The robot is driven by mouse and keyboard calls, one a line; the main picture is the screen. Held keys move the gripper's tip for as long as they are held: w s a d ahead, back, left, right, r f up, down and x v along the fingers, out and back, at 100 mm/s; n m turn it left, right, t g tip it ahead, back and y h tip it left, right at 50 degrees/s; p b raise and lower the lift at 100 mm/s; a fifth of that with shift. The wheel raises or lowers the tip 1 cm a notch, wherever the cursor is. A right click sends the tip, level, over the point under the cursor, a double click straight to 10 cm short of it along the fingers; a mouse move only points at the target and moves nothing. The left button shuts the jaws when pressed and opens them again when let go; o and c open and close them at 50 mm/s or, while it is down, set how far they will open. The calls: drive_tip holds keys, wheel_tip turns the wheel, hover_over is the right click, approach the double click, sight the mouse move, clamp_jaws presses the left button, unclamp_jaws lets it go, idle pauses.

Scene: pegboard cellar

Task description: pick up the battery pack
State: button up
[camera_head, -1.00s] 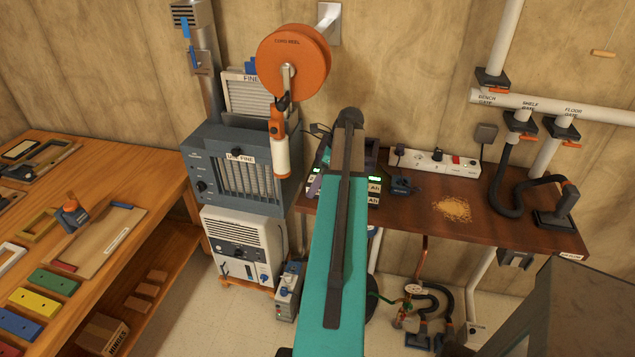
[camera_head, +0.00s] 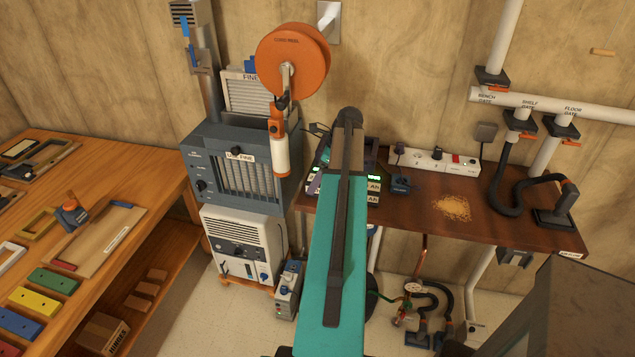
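My teal arm reaches up the middle of the picture toward the brown wall shelf (camera_head: 425,222). My gripper is not visible; the arm hides whatever lies directly behind it. At the shelf's left end, partly covered by the arm, is a dark unit with a green light (camera_head: 374,178) and white labels, which also shows on the arm's left side. A small dark block (camera_head: 401,186) sits on the shelf just right of it. I cannot tell for certain which of these is the battery pack.
A white power strip (camera_head: 432,161) lies along the shelf's back, with sawdust (camera_head: 452,207) in front. A black hose (camera_head: 507,195) is at the right. An orange cord reel (camera_head: 292,62) hangs left of the arm. A wooden bench (camera_head: 150,200) fills the left.

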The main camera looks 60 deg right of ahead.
drive_tip(key=shift+r, duration=0.25)
drive_tip(key=shift+r+b, duration=1.3)
drive_tip(key=shift+r, duration=3.5)
drive_tip(key=shift+f+b, duration=0.65)
